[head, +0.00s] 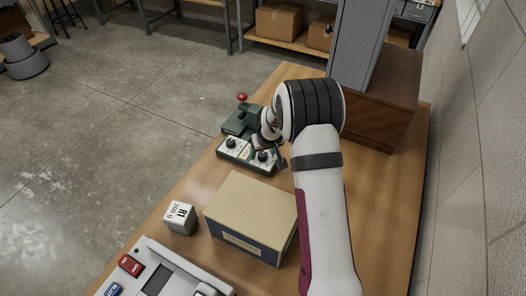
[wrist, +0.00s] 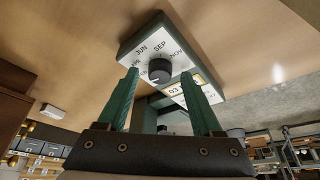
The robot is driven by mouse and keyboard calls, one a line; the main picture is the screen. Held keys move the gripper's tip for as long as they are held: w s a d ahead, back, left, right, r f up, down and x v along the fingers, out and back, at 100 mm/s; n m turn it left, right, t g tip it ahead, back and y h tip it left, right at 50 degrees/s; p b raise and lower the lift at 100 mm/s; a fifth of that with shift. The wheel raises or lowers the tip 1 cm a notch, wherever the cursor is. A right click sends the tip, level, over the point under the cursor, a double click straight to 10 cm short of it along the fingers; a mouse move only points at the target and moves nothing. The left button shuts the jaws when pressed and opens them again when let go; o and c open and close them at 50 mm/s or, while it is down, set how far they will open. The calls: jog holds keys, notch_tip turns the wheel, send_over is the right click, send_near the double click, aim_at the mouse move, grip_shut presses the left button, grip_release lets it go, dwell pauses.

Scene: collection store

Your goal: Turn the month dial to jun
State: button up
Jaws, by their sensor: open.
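The month dial is a black round knob (wrist: 160,69) on a white plate (wrist: 136,54) printed with month names, JUN and SEP among them. Where its pointer stands is too small to tell. The dial belongs to a dark green device (head: 236,124) with a red-topped lever (head: 242,97); in the head view a black knob (head: 262,156) sits on its right white plate. My gripper (wrist: 160,78) is open, its two green fingers on either side of the month dial in the wrist view. I cannot tell whether they touch it. In the head view my arm partly hides the fingers.
A cardboard-topped blue box (head: 250,204) stands in front of the device, beside my arm. A white block (head: 180,217) marked 200 g is left of it. A machine with red and blue buttons (head: 165,275) is at the front. A wooden case (head: 385,105) stands behind right.

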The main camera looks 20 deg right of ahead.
jog(key=shift+w+f, duration=0.1)
jog(key=shift+f, duration=0.1)
grip_shut()
jog(key=shift+m, duration=0.3)
jog(key=m+h, duration=0.1)
jog(key=m, duration=0.2)
jog(key=shift+a+m+h, duration=0.15)
jog(key=shift+m+h, duration=0.15)
jog(key=m+g+h, duration=0.1)
jog(key=m, duration=0.2)
jog(key=shift+a+m, duration=0.15)
jog(key=shift+m, duration=0.15)
jog(key=m+g+h, duration=0.1)
jog(key=m, duration=0.3)
jog(key=shift+w+a, duration=0.1)
jog(key=shift+w, duration=0.1)
jog(key=shift+m+g+h, duration=0.4)
jog(key=shift+m+g, duration=0.4)
jog(key=shift+m, duration=1)
jog(key=shift+w+m, duration=0.1)
jog(key=shift+m, duration=0.2)
